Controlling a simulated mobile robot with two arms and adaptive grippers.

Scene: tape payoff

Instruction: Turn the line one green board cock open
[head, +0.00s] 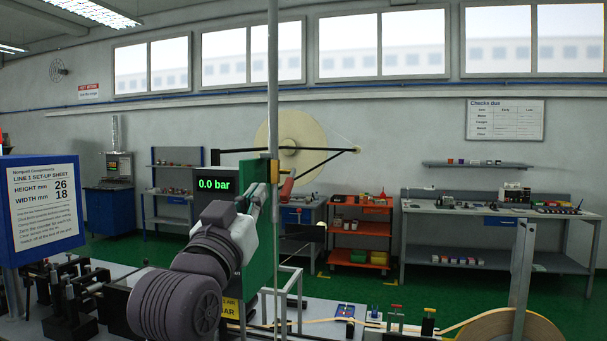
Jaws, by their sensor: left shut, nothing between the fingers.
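The green board (262,250) stands upright in the middle of the head view, seen at a steep angle. A black display (214,184) beside it reads 0.0 bar in green. My left gripper (260,194) is shut and empty, close to the upper part of the board; I cannot tell whether it touches. A red part (286,188) shows just right of the board's edge; I cannot tell whether it is the cock's handle. My gripper and arm hide much of the board's face, and the cock's position cannot be made out. My right gripper is not in view.
A thin upright pole (273,80) rises by the board. A large pale reel (290,140) is behind it. A blue set-up sheet sign (42,210) stands at left. A tape coil (510,328) is at lower right. A red trolley (361,232) and a workbench (490,212) stand farther back.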

